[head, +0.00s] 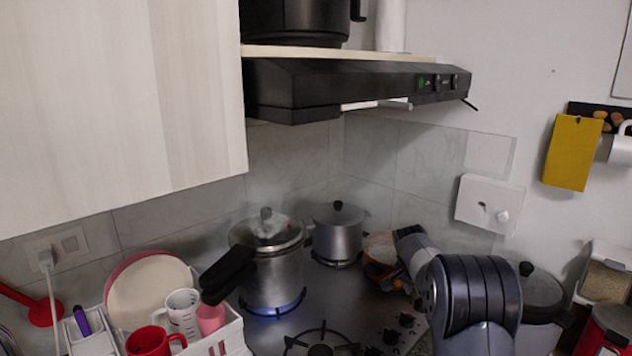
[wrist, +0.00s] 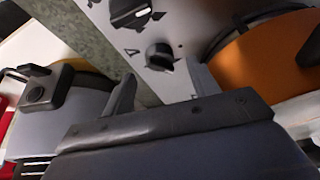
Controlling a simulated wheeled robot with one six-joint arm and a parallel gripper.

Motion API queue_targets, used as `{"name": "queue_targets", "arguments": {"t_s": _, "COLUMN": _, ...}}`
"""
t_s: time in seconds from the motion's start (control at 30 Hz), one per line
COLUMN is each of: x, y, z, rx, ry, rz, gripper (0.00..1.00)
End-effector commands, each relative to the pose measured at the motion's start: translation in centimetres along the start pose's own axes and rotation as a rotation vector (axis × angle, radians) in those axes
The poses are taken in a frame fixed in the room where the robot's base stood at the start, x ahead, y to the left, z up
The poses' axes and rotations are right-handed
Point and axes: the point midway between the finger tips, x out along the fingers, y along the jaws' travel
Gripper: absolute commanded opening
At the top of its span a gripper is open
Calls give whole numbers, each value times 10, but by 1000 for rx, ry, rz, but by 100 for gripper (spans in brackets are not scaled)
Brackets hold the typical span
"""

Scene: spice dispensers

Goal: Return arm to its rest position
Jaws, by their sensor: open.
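My arm (head: 475,300) shows at the lower right of the head view, raised over the right side of the stove. My gripper (wrist: 160,88) shows in the wrist view with its two fingers spread apart and nothing between them. Its fingertips point toward the stove's control panel, with a black knob (wrist: 160,56) just beyond the gap. I cannot tell whether the fingers touch the panel.
An orange vessel (wrist: 262,62) lies close right of the fingers. A lidded pot (head: 540,292) stands right of my arm. A steaming pot (head: 272,275) sits over a blue flame, with a smaller pot (head: 338,238) behind. The range hood (head: 350,84) hangs above.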

Motion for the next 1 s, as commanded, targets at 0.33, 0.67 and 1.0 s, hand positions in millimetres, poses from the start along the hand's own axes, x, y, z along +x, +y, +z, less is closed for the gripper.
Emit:
{"name": "queue_targets", "arguments": {"t_s": 0.33, "x": 28, "y": 3, "z": -1, "rx": -127, "ry": -2, "rz": -52, "gripper": 57}}
{"name": "queue_targets", "arguments": {"t_s": 0.67, "x": 28, "y": 4, "z": -2, "rx": -326, "ry": -2, "rz": -135, "gripper": 57}}
{"name": "queue_targets", "arguments": {"t_s": 1.0, "x": 29, "y": 6, "z": -2, "rx": -503, "ry": -2, "rz": -208, "gripper": 57}}
